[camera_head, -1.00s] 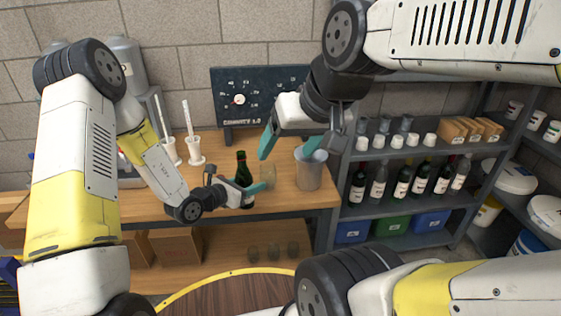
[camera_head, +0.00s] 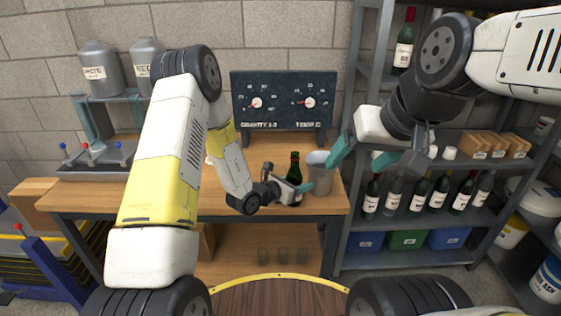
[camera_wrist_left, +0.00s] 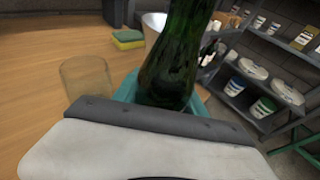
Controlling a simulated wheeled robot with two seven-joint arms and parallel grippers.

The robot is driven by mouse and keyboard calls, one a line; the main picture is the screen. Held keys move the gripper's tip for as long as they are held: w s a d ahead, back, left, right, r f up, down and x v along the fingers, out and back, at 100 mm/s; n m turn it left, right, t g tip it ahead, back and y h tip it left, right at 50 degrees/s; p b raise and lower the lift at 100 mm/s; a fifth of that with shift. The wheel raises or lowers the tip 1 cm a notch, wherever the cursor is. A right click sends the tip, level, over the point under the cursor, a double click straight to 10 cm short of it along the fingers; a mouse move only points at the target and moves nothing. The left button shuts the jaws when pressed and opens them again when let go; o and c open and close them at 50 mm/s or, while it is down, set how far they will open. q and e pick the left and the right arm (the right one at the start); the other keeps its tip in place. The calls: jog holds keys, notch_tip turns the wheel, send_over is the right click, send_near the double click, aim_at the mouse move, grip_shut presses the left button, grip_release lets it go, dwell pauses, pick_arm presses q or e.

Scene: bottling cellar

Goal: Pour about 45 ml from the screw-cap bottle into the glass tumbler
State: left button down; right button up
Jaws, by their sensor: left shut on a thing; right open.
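The green glass bottle (camera_head: 295,162) stands upright at the workbench, its neck clear above my left gripper (camera_head: 303,189). That gripper is shut on it. The bottle fills the middle of the left wrist view (camera_wrist_left: 178,55), its top cut off, so I cannot see whether a cap is on. The clear glass tumbler (camera_wrist_left: 87,78) stands upright on the wooden top, left of the bottle and apart from it in the left wrist view. I cannot make it out in the head view. My right gripper (camera_head: 362,158) is open and empty, up right of the bottle.
A grey bucket (camera_head: 319,175) stands close right of the bottle in the head view. A yellow-green sponge (camera_wrist_left: 127,39) lies on the workbench (camera_head: 90,202). A dial board (camera_head: 284,98) stands at the back. Shelving with bottles (camera_head: 419,198) is at the right.

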pick_arm(q)
jog(key=shift+r, duration=0.1)
jog(key=shift+s+d+n+g, duration=0.1)
jog(key=shift+s+n+g, duration=0.05)
jog(key=shift+n+g, duration=0.45)
jog(key=shift+s+d+n+g, duration=0.15)
jog(key=shift+n+g, duration=0.25)
jog(key=shift+n, duration=0.4)
jog(key=shift+s+f+n+g+h, duration=0.1)
jog(key=shift+f+n+g+h, duration=0.2)
jog(key=shift+n, duration=0.3)
jog(key=shift+s+f+n+g+h, duration=0.1)
jog(key=shift+n+g+h, duration=0.1)
jog(key=shift+n+g, duration=0.3)
jog(key=shift+s+d+f+n+g+h, duration=0.3)
jog(key=shift+s+n, duration=0.1)
jog(key=shift+n, duration=0.2)
jog(key=shift+s+d+f+n+g+h, duration=0.2)
jog(key=shift+s+n+g, duration=0.15)
jog(key=shift+n, duration=0.25)
jog(key=shift+s+d+r+n+g, duration=0.15)
jog(key=shift+s+d+n+g, duration=0.1)
jog(key=shift+s+n, duration=0.3)
jog(key=shift+d+r+n+g+h, duration=0.1)
jog(key=shift+r+n+g+h, duration=0.15)
jog(key=shift+r+n+h, duration=0.45)
jog(key=shift+r+n+g+h, duration=0.1)
jog(key=shift+r+n+g, duration=0.2)
jog(key=shift+r, duration=0.65)
